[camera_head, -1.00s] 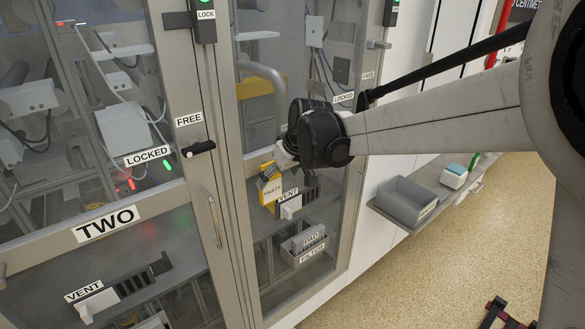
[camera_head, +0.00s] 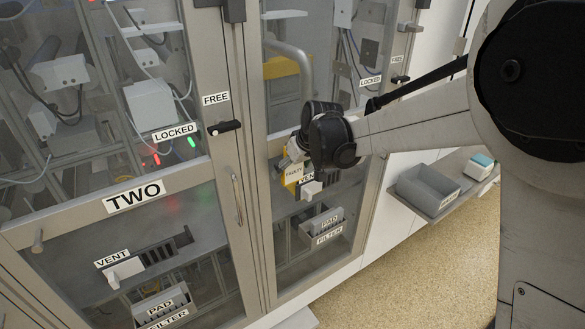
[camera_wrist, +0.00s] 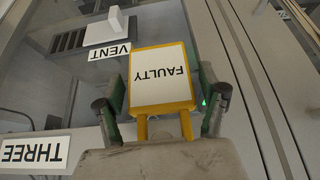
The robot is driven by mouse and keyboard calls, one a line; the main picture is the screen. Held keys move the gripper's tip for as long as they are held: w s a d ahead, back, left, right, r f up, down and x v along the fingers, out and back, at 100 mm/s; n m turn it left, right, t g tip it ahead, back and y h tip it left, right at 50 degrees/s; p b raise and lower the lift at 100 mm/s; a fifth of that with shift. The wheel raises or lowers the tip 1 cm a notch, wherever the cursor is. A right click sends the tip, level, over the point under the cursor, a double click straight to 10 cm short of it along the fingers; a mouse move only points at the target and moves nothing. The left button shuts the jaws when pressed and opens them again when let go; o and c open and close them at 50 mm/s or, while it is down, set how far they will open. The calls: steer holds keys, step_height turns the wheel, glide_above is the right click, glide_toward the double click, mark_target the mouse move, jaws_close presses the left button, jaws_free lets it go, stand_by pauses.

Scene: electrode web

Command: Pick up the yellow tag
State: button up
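The yellow tag (camera_wrist: 161,79) has a white face marked FAULTY, upside down in the wrist view, with two yellow prongs towards my gripper. In the head view the tag (camera_head: 292,174) is by the glass cabinet front, partly behind my wrist. My gripper (camera_wrist: 163,92) is open, one green-padded finger on each side of the tag. Narrow gaps seem to remain between pads and tag edges; contact is not clear. In the head view my gripper (camera_head: 297,150) is small and mostly hidden by my dark wrist.
A THREE sign (camera_wrist: 36,152) is at lower left. The cabinet's door frame (camera_head: 258,200) stands left of my wrist. A grey bin (camera_head: 428,186) sits on a shelf at right; open floor lies below.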

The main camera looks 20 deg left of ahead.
steer(key=c, duration=1.1)
steer(key=shift+r, duration=0.15)
